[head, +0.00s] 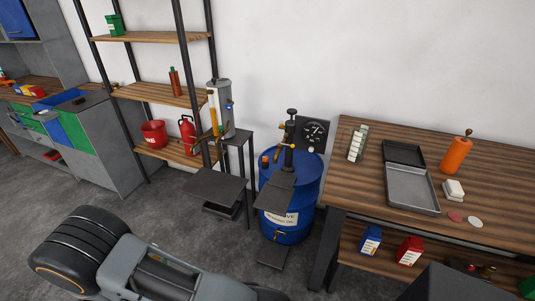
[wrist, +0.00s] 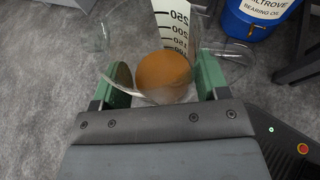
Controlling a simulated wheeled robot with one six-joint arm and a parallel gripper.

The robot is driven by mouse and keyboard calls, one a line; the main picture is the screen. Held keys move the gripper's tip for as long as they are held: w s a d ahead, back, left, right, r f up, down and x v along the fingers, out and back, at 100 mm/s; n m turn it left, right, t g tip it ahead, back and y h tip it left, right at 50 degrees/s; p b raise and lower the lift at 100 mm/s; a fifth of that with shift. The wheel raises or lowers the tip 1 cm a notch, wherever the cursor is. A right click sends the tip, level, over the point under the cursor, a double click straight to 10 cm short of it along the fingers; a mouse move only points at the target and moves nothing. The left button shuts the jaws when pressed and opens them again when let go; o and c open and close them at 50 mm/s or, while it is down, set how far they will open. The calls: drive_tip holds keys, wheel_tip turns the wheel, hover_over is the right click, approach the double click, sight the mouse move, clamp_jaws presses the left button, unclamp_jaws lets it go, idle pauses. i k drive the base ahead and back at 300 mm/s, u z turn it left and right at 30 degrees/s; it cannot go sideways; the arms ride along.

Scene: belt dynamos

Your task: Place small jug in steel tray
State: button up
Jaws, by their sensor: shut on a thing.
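The small jug (wrist: 178,28) is clear, with a white scale strip and black numbers. It is between the green fingers of my gripper (wrist: 157,82), which are shut on it. A round orange-brown thing (wrist: 163,74) shows inside or behind the clear wall; I cannot tell which. Grey floor shows behind the jug. The steel tray (head: 411,207) lies on the wooden workbench at the right of the head view. It is shallow, grey and empty, with a dark panel like a raised lid at its back. My gripper and the jug are not seen in the head view.
A blue drum (head: 288,228) stands left of the bench. Open grey floor lies in front.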

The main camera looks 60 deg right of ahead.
sight(409, 189)
drive_tip(key=k, duration=1.1)
drive_tip(key=z, duration=0.15)
